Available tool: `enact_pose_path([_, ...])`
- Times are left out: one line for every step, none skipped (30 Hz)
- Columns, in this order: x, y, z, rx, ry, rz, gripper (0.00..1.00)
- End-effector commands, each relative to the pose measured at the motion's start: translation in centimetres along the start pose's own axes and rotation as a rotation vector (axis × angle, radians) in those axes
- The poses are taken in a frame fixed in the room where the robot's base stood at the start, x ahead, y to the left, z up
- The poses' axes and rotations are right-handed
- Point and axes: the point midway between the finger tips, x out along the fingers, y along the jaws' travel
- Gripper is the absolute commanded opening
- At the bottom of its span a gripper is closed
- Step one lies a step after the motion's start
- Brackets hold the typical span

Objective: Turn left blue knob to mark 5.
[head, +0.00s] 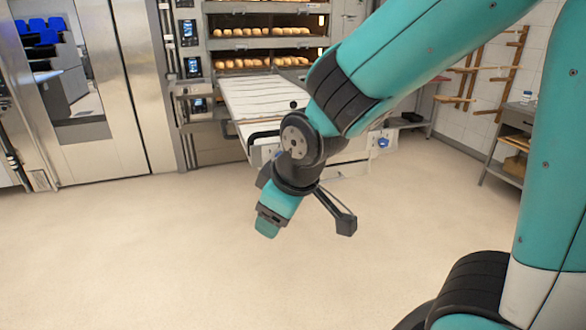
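One small blue knob (383,142) shows at the right side of the white loader table, just past my arm. I cannot tell if it is the left one. No mark or number can be read at this size. My gripper (267,228) hangs over the open floor in front of the loader, pointing down, clearly apart from the knob. It is seen from behind and is small, so its fingers cannot be made out.
The loader table (262,98) slopes out from the deck oven (262,18), which has several rows of bread. Control screens (193,67) line the oven's left side. A steel door (85,90) stands left, a rack table (512,130) right. The pale floor (150,250) is clear.

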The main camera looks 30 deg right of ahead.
Motion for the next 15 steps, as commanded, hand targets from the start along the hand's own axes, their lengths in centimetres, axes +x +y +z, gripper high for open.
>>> enact_pose_path([4.9,3.7,1.4,-0.065,-0.003,0.158,0.64])
enact_pose_path([6.5,6.2,1.9,-0.129,-0.005,0.268,0.64])
enact_pose_path([8.1,9.6,2.5,-0.231,-0.021,0.413,0.64])
enact_pose_path([9.0,11.9,2.9,-0.32,-0.041,0.52,0.64])
enact_pose_path([9.7,14.0,3.2,-0.419,-0.067,0.622,0.64])
enact_pose_path([10.3,16.3,3.5,-0.562,-0.111,0.748,0.64])
enact_pose_path([10.6,17.8,3.6,-0.676,-0.15,0.834,0.64])
enact_pose_path([10.9,18.9,3.6,-0.793,-0.191,0.911,0.64])
enact_pose_path([11.3,20.0,3.4,-0.949,-0.244,1.0,0.64])
enact_pose_path([11.6,20.6,3.1,-1.064,-0.284,1.057,0.64])
enact_pose_path([11.9,20.9,2.8,-1.174,-0.322,1.105,0.64])
enact_pose_path([12.3,21.1,2.4,-1.313,-0.366,1.157,0.64])
enact_pose_path([12.7,21.0,2.0,-1.408,-0.396,1.188,0.64])
enact_pose_path([13.0,21.0,1.8,-1.495,-0.425,1.213,0.64])
enact_pose_path([13.4,20.8,1.4,-1.595,-0.455,1.239,0.64])
